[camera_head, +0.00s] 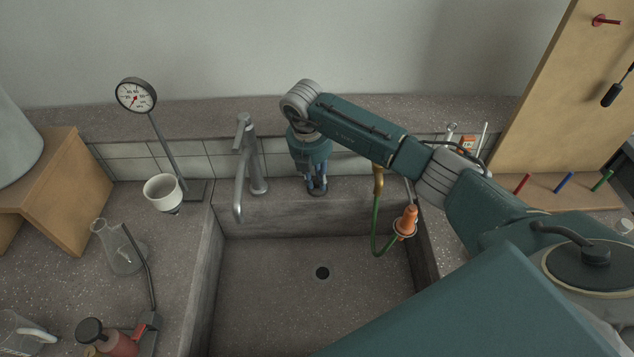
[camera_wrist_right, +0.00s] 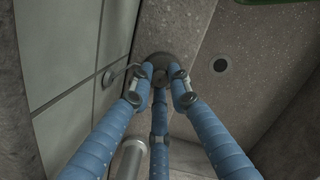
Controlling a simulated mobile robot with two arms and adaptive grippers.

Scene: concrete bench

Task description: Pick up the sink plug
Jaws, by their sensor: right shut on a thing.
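The sink plug (camera_wrist_right: 165,57) is a dark grey disc in the right wrist view, partly hidden by the fingertips. It is at the sink's rear ledge. My right gripper (camera_wrist_right: 160,74) has blue fingers closed around the middle of the plug. In the head view my right gripper (camera_head: 317,188) points down at the rear ledge, right of the tap, with the plug barely visible under it. I cannot tell whether the plug still touches the ledge. The drain hole (camera_head: 322,272) is open in the sink floor. My left gripper is not in view.
The metal tap (camera_head: 250,165) stands close to the left of the gripper. A dial gauge (camera_head: 136,95), white cup (camera_head: 163,191) and glass flask (camera_head: 119,248) stand left. The sink floor is clear.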

